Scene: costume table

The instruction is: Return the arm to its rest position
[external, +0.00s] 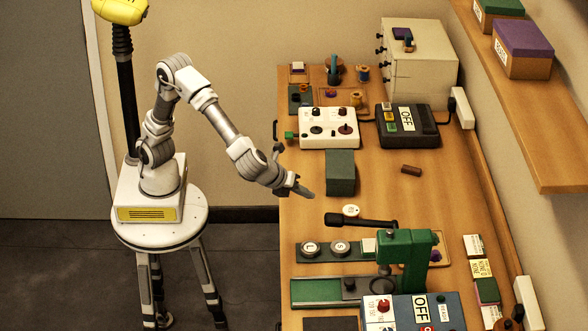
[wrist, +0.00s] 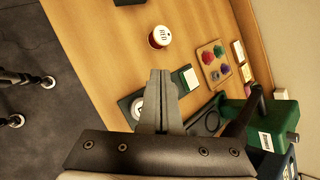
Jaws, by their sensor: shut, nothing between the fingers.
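A green press (external: 400,256) with a black lever stands near the front of the table. A small brown block (external: 411,170) lies right of centre.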

